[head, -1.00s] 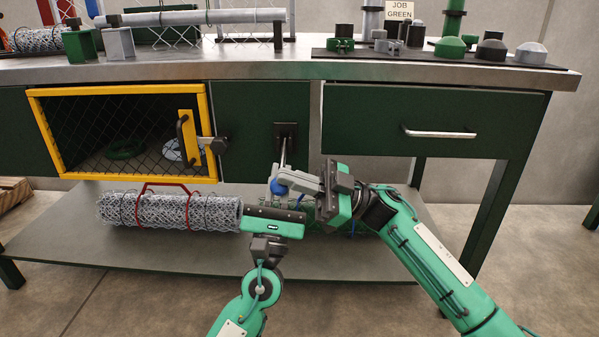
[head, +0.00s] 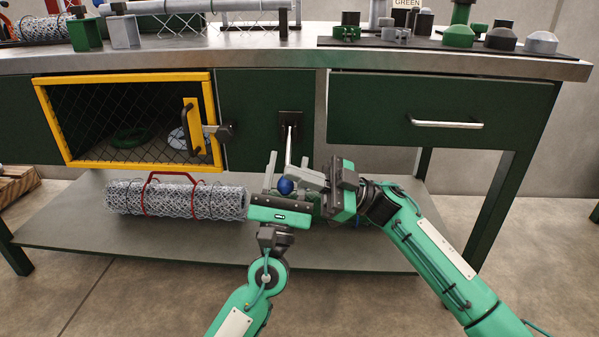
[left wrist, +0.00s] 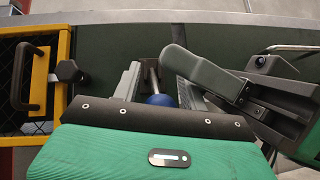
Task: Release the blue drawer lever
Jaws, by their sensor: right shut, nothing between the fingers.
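The blue lever knob (head: 285,187) sits at the lower end of a silver lever rod (head: 290,145), which hangs from a black plate (head: 290,125) on the green cabinet front. My left gripper (head: 279,180) points up at the knob from below, its fingers apart. In the left wrist view the knob (left wrist: 161,99) shows in the gap between these fingers; contact cannot be told. My right gripper (head: 299,176) comes in from the right, shut and empty, with its fingertips close beside the rod and knob. In the left wrist view it (left wrist: 178,58) partly covers the area right of the rod.
A yellow-framed mesh door (head: 125,75) with a black handle and latch is left of the lever. A closed drawer (head: 350,110) with a silver handle is to the right. A wire mesh roll (head: 125,197) lies on the lower shelf (head: 70,235). Fittings stand on the bench top.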

